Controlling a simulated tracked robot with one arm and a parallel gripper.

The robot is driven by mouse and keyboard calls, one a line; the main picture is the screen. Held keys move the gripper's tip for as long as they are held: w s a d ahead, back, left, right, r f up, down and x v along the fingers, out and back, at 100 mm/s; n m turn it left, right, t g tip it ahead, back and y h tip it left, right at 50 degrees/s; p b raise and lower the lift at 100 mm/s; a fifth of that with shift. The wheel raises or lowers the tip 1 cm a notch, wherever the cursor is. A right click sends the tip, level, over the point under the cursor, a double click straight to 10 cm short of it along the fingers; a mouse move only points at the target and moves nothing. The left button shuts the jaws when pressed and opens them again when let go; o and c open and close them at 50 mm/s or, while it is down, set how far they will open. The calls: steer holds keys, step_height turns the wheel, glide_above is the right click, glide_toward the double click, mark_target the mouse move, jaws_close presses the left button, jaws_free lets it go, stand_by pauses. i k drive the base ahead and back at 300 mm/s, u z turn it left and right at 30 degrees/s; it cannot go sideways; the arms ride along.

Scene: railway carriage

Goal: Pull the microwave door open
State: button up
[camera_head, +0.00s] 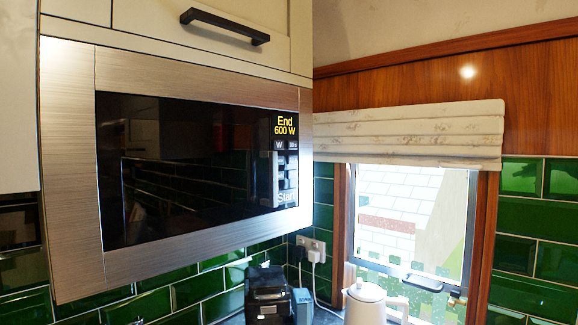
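The microwave (75,170) is built into the cabinetry at the left, with a brushed steel frame around a dark glass door (185,170). The door looks shut. A display at its right side (285,128) reads "End 600 W" in yellow, with "Start" lower down. I see no clear handle on the microwave door. My gripper is not in view, so its place relative to the door does not show.
A cabinet front with a black bar handle (225,25) is above the microwave. Below are a black appliance (268,292) and a white kettle (366,303) near a window (410,225) with a fabric blind (410,133). Green tiles (530,215) cover the wall. Space before the door looks clear.

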mark_target(166, 167)
steer(key=i, duration=0.85)
steer(key=u, duration=0.1)
